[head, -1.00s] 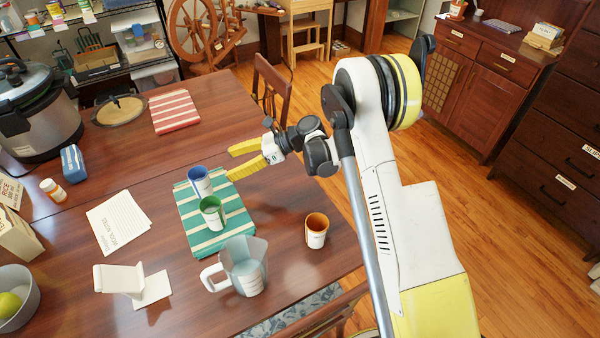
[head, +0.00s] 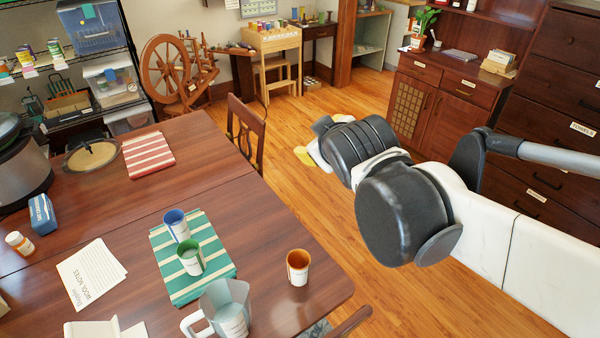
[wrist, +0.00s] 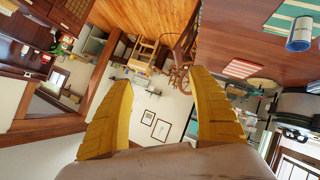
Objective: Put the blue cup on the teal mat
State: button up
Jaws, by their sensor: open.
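The blue cup (head: 176,226) stands upright on the far part of the teal striped mat (head: 215,262) on the table. Close in front of it, a green cup (head: 190,260) stands on the same mat. My gripper (wrist: 160,82) is open, with nothing between its yellow fingers in the wrist view. In the head view it is mostly hidden behind my wrist, beyond the table's right edge and clear of the cups. The blue cup (wrist: 300,34) and mat (wrist: 284,14) also show at the upper right of the wrist view, which is upside down.
An orange cup (head: 298,267) stands right of the mat near the table edge. A clear measuring jug (head: 225,310) stands in front of the mat. A red striped cloth (head: 148,154) lies farther back. A chair (head: 246,130) stands at the table's far side.

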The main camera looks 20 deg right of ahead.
jog(key=s+a+f+m+g+y, duration=0.1)
jog(key=s+a+f+m+g, duration=0.1)
jog(key=s+f, duration=0.3)
jog(key=s+a+f+m+g+y, duration=0.1)
jog(key=s+f, duration=0.3)
jog(key=s, duration=0.5)
jog(key=shift+a+f+m+g, duration=0.35)
jog(key=shift+a+m+g, duration=0.3)
jog(key=shift+m+g, duration=0.25)
